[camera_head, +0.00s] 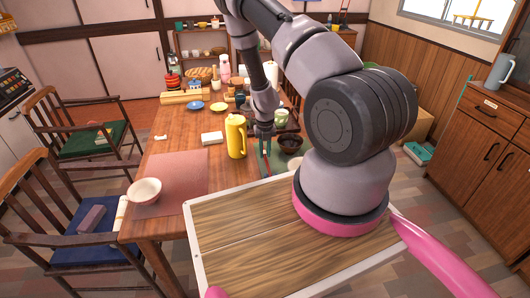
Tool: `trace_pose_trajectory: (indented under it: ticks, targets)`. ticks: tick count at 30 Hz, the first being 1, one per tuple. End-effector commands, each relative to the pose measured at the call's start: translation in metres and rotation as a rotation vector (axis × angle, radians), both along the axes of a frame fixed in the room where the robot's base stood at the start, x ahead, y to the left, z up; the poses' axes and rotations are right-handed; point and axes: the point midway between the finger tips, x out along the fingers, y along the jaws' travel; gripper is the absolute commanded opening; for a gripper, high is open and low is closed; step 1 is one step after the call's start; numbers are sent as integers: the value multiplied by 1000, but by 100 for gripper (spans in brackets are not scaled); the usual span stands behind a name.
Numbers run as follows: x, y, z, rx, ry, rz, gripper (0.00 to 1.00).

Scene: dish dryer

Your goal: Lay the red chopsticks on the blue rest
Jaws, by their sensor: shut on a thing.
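My gripper (265,150) points down over the green placemat (277,163) at the right side of the wooden table. It is shut on the red chopsticks (267,167), which show only as a thin red line just below the fingertips. Whether the chopsticks touch the placemat is too small to tell. I cannot make out the blue rest; it may be hidden by my arm or too small to see. A dark bowl (291,143) stands just right of my gripper.
A yellow pitcher (236,136) stands close left of my gripper. A pale green cup (281,117) is behind it. A white block (212,138) lies farther left. A pinkish bowl (145,191) sits by a reddish placemat (180,184), which is mostly bare. Chairs stand at the left.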

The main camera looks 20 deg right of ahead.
Motion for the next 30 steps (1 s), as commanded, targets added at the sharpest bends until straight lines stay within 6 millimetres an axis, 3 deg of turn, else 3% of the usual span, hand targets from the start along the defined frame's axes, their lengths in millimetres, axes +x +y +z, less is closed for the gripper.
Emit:
trace_pose_trajectory:
  ticks: [17,18,20,30]
  targets:
    - [0,0,-12,0,0,-1,0]
    - [0,0,-12,0,0,-1,30]
    - [0,0,-12,0,0,0,52]
    - [0,0,-10,0,0,1,52]
